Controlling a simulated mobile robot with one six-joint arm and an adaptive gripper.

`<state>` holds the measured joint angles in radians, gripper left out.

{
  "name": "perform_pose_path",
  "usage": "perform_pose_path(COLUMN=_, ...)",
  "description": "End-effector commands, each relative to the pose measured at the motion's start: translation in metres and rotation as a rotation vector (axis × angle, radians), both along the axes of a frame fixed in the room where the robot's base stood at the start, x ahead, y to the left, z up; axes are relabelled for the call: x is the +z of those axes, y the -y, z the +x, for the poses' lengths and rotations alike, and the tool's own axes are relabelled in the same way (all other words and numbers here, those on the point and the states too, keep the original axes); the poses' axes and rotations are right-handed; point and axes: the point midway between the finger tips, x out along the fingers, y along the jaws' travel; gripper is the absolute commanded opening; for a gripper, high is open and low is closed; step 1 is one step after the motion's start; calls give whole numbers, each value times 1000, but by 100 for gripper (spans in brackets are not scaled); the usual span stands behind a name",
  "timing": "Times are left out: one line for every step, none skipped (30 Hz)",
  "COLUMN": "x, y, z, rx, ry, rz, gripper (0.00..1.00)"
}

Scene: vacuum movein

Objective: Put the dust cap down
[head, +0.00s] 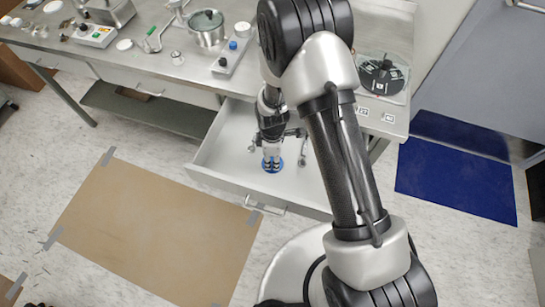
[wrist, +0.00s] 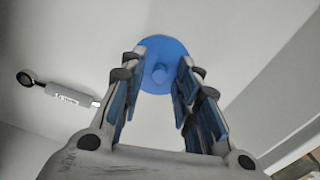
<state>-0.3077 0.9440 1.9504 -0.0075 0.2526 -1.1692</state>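The dust cap, a blue disc (head: 272,171) with a small central knob, lies on the floor of the open drawer (head: 225,165). It also shows in the wrist view (wrist: 160,80), where my finger pads partly cover its sides. My gripper (head: 272,160) points down into the drawer right over the cap. In the wrist view my gripper (wrist: 162,62) is open, with its fingers on either side of the knob and a visible gap to it on both sides. No contact with the knob shows.
A small tool with a white label (wrist: 68,95) lies in the drawer left of the cap. Another small item (head: 302,160) lies right of it. The steel bench (head: 150,62) above holds a pot (head: 207,30) and other parts. A brown mat (head: 150,228) and a blue mat (head: 455,183) lie on the floor.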

Motion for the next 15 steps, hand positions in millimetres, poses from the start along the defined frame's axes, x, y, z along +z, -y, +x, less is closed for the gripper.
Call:
perform_pose_path(x=0, y=0, z=0, rx=0, ry=0, rz=0, gripper=31)
perform_pose_path(x=0, y=0, z=0, rx=0, ry=0, rz=0, gripper=31)
perform_pose_path(x=0, y=0, z=0, rx=0, ry=0, rz=0, gripper=31)
perform_pose_path(x=0, y=0, z=0, rx=0, ry=0, rz=0, gripper=31)
perform_pose_path(x=0, y=0, z=0, rx=0, ry=0, rz=0, gripper=31)
perform_pose_path(x=0, y=0, z=0, rx=0, ry=0, rz=0, gripper=31)
perform_pose_path(x=0, y=0, z=0, rx=0, ry=0, rz=0, gripper=31)
perform_pose_path(x=1, y=0, z=0, rx=0, ry=0, rz=0, gripper=31)
perform_pose_path(x=2, y=0, z=0, rx=0, ry=0, rz=0, gripper=31)
perform_pose_path(x=4, y=0, z=0, rx=0, ry=0, rz=0, gripper=31)
perform_pose_path(x=6, y=0, z=0, rx=0, ry=0, rz=0, gripper=31)
perform_pose_path(x=11, y=0, z=1, rx=0, ry=2, rz=1, gripper=31)
perform_pose_path(x=16, y=0, z=1, rx=0, ry=2, rz=1, gripper=31)
perform_pose_path(x=21, y=0, z=1, rx=0, ry=3, rz=1, gripper=31)
perform_pose_path(x=29, y=0, z=1, rx=0, ry=3, rz=1, gripper=31)
